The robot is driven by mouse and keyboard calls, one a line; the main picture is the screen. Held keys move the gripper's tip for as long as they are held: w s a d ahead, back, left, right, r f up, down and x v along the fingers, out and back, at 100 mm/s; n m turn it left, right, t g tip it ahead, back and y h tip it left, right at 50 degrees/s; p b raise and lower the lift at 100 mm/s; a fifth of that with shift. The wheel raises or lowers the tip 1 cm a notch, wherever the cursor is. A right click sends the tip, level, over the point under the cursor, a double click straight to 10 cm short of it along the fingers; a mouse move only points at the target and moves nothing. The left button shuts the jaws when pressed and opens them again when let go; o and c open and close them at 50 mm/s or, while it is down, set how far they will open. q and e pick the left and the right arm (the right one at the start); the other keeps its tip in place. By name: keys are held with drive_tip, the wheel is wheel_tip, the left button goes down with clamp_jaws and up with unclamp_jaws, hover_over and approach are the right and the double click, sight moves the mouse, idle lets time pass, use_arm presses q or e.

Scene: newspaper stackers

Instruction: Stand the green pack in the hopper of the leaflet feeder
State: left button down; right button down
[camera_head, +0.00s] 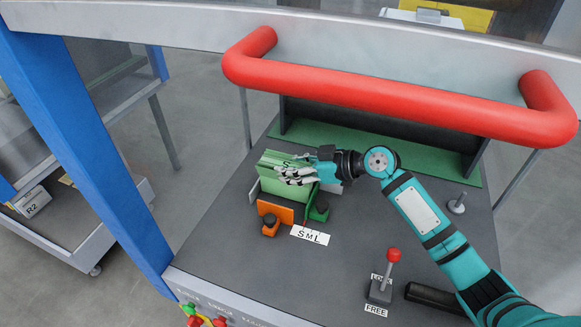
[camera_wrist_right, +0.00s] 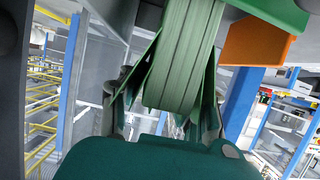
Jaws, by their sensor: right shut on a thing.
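The green pack (camera_head: 271,163) is light green with a letter S on its upper part. My right gripper (camera_head: 293,175) is shut on it from the right. The pack sits at the hopper, just behind the orange guide (camera_head: 276,212) and the dark green guide (camera_head: 319,208). In the right wrist view, the pack (camera_wrist_right: 184,55) is a thick stack of layers between the fingers, close to the orange guide (camera_wrist_right: 252,48). The gripper hides part of the pack, and I cannot tell whether its bottom rests on the feeder deck (camera_head: 235,235). My left gripper is out of view.
A red rail (camera_head: 400,92) runs across above the feeder. A label reading SML (camera_head: 310,235) lies in front of the guides. A red-knobbed lever (camera_head: 388,270) stands at the front right. A blue post (camera_head: 95,150) rises on the left.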

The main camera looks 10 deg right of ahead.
drive_tip(key=shift+f+b, duration=0.35)
drive_tip(key=c, duration=0.9)
unclamp_jaws()
drive_tip(key=shift+d, duration=0.1)
drive_tip(key=v, duration=0.7)
drive_tip(key=shift+s+d+r, duration=0.1)
drive_tip(key=shift+s+r, duration=0.05)
drive_tip(key=shift+s, duration=0.05)
